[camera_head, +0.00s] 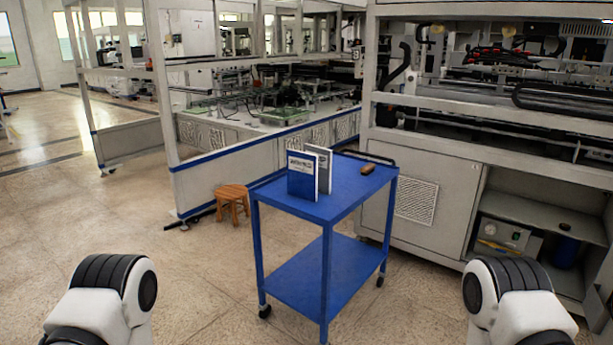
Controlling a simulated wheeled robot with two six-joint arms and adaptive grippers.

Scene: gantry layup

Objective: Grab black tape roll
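No thing in view can be clearly told as a black tape roll. A small flat black item (565,227) lies on the shelf inside the open cabinet at the right; it is too small to tell what it is. The blue cart (325,208) stands in the middle, with two upright books, a blue one (301,177) in front and a grey one (324,166) behind, and a small brown-orange item (367,169) on its top. Only white and black links of my arms show at the bottom left and bottom right corners. Neither gripper is in view.
A wooden stool (232,202) stands left of the cart. Grey gantry machines (425,152) fill the back and right. The open cabinet holds a grey box with a gauge (502,235) and a dark blue cylinder (566,252). The floor at left and front is clear.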

